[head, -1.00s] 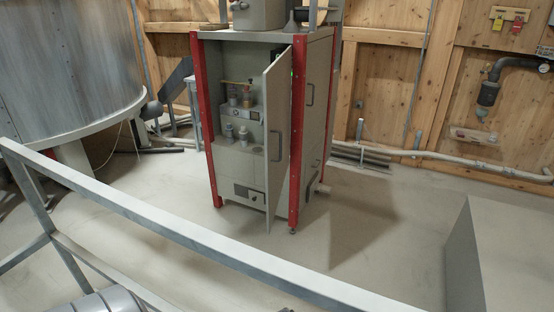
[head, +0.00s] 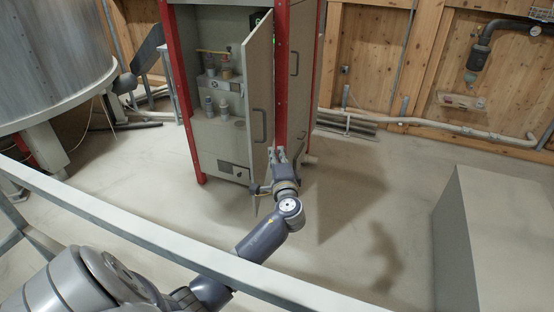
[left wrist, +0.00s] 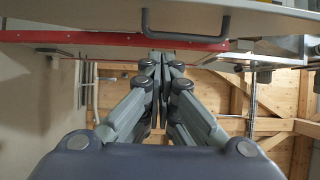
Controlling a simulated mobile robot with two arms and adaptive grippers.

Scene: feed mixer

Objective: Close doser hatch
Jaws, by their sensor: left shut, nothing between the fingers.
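The doser is a grey cabinet with red corner posts (head: 178,95). Its hatch (head: 258,85) is a tall grey door that stands open, swung out toward me, with a dark bar handle (head: 259,125) on its face. My left gripper (head: 278,152) is shut and empty, just right of the hatch's lower part, near the red front post. In the left wrist view the fingers (left wrist: 166,58) point toward the red post (left wrist: 110,38), with a dark handle (left wrist: 185,35) above them. I cannot tell whether the fingertips touch the hatch. My right gripper is not in view.
A grey railing (head: 110,215) crosses in front of me, and my left arm reaches across it. A large round tank (head: 50,60) stands at the left. A grey box (head: 495,240) stands at the right. The floor between cabinet and box is clear.

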